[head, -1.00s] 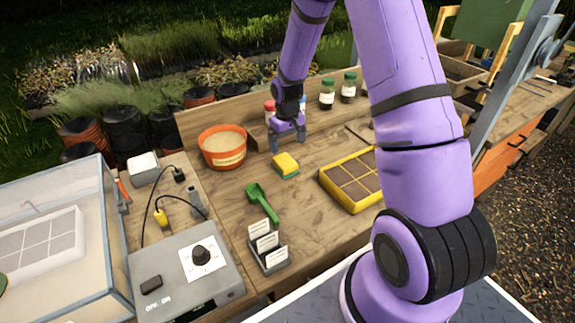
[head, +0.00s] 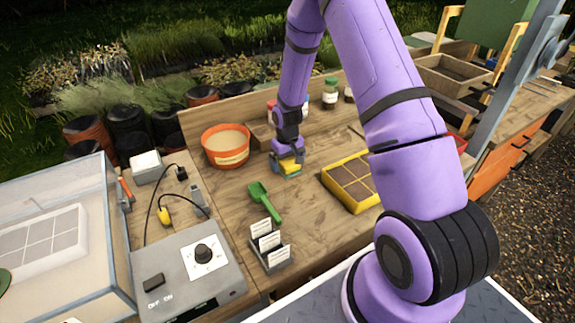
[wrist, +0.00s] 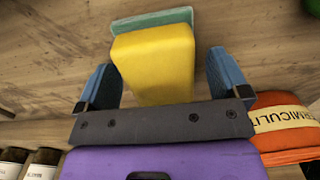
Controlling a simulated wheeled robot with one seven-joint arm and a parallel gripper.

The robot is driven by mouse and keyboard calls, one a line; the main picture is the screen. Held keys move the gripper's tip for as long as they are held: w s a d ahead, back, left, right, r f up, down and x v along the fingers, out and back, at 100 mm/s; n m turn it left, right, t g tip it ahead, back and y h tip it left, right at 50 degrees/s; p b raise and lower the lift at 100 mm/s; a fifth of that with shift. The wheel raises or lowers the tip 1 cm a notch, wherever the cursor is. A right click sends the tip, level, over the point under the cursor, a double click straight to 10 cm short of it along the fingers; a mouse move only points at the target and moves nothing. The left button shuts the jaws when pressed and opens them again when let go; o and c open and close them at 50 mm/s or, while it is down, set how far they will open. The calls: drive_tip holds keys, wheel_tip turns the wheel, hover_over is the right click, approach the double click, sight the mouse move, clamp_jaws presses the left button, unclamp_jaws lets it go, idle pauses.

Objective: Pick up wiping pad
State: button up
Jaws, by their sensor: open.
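The wiping pad (head: 290,168) is a yellow sponge with a green layer underneath. It lies on the wooden bench, right of the orange pot. In the wrist view the pad (wrist: 155,60) sits between the two blue fingers, with a gap visible on each side. My gripper (head: 287,168) is lowered over the pad and open. In the wrist view my gripper (wrist: 165,85) has its fingers apart, left and right of the yellow part. In the head view the gripper partly hides the pad.
The orange pot (head: 225,147) stands close on the left, and its label shows in the wrist view. A green scoop (head: 265,202) lies in front. A yellow-framed seed tray (head: 350,187) is to the right. Jars (head: 330,94) stand behind. Bare bench lies between the scoop and tray.

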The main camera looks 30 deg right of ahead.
sight(287, 162)
drive_tip(key=shift+c, duration=0.2)
drive_tip(key=c, duration=1)
drive_tip(key=shift+o, duration=0.2)
drive_tip(key=shift+r, duration=0.55)
drive_tip(key=r, duration=0.2)
drive_tip(key=shift+s+a+r, duration=0.25)
drive_tip(key=shift+s+r, duration=0.05)
drive_tip(key=shift+s, duration=0.1)
drive_tip(key=s+a, duration=0.2)
drive_tip(key=s, duration=0.2)
drive_tip(key=s+a+r, duration=0.1)
drive_tip(key=s+a, duration=0.2)
drive_tip(key=s, duration=0.1)
drive_tip(key=s+a, duration=0.2)
drive_tip(key=s, duration=0.3)
drive_tip(key=shift+a+r, duration=0.15)
drive_tip(key=shift+a, duration=0.25)
